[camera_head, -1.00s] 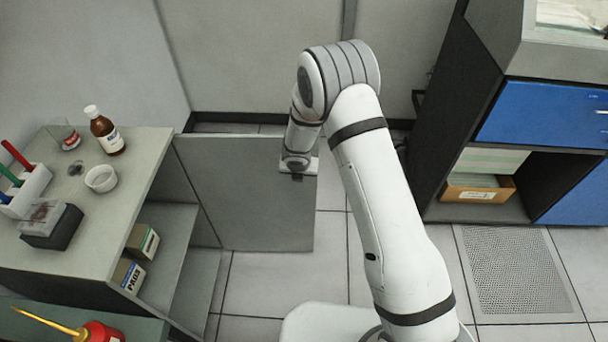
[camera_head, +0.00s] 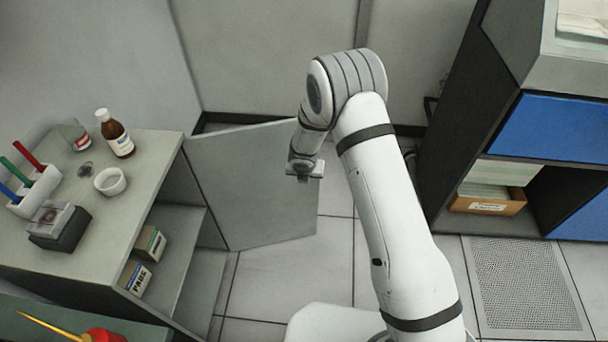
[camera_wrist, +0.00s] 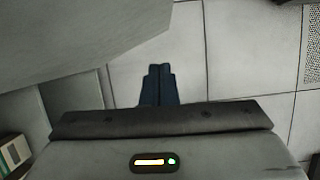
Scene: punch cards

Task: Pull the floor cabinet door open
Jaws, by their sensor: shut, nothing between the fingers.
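The floor cabinet (camera_head: 120,215) stands at the left with its front open to the right. Its plain grey door (camera_head: 245,185) is hinged at the cabinet's far side and stands wide open, jutting out to the right. My gripper (camera_head: 303,178) is at the door's free end, on the side facing the cabinet's interior. In the wrist view my gripper's dark fingers (camera_wrist: 160,72) are together and empty, with the door (camera_wrist: 75,40) at upper left. A gap shows between fingertips and door there; whether another part of my gripper touches the door cannot be told.
On the cabinet top are a brown bottle (camera_head: 117,135), a white bowl (camera_head: 110,181), a pen holder (camera_head: 36,190) and a dark box (camera_head: 60,228). Small boxes (camera_head: 149,243) sit inside. A shelf unit with blue drawers (camera_head: 550,125) stands right.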

